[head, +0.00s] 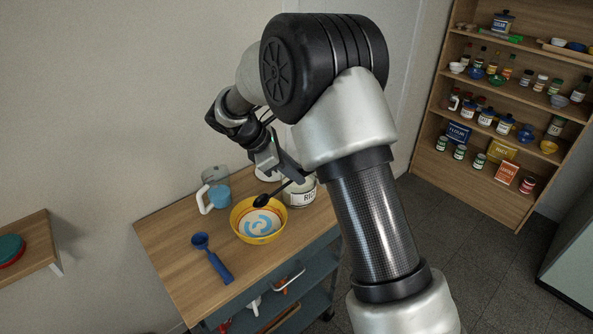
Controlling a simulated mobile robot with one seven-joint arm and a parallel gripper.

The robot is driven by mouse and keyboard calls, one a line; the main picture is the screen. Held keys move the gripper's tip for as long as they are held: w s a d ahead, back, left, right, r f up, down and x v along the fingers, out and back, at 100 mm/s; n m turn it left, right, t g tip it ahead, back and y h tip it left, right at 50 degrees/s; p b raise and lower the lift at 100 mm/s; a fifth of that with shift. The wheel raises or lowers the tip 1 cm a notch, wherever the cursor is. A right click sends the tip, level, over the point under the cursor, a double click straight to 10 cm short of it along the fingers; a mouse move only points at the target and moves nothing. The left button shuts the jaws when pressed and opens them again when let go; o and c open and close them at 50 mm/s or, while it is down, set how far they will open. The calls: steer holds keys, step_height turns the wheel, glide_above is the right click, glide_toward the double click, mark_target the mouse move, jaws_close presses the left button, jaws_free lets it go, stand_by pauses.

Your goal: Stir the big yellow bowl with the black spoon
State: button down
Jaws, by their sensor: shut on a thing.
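The big yellow bowl (240,233) stands on the wooden top of a cart. It holds pale contents with a light blue swirl. My gripper (293,178) is above and to the right of the bowl, shut on the black spoon (262,201). The spoon slants down to the left, and its dark head shows over the far part of the bowl. I cannot tell whether the head touches the contents. My wrist hides part of the grip.
A white and blue pitcher (218,197) stands behind the bowl at left. A canister marked RICE (301,193) stands close at right. A blue scoop (213,259) lies at front left. The cart top (170,238) is clear at far left. Stocked shelves (480,178) stand at right.

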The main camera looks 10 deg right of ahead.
mark_target(288, 183)
steer(key=f+b, duration=0.1)
steer(key=a+f, duration=0.1)
steer(key=f+b, duration=0.1)
steer(key=f, duration=0.1)
steer(key=shift+a+b, duration=0.25)
steer(key=shift+b, duration=0.05)
steer(key=shift+a+f+b, duration=0.25)
steer(key=shift+f+b, duration=0.2)
steer(key=shift+f, duration=0.45)
steer(key=shift+a+f+b, duration=0.2)
steer(key=shift+f+b, duration=0.25)
steer(key=shift+f, duration=0.45)
steer(key=shift+a+f+b, duration=0.25)
steer(key=shift+f+b, duration=0.2)
steer(key=shift+f, duration=0.45)
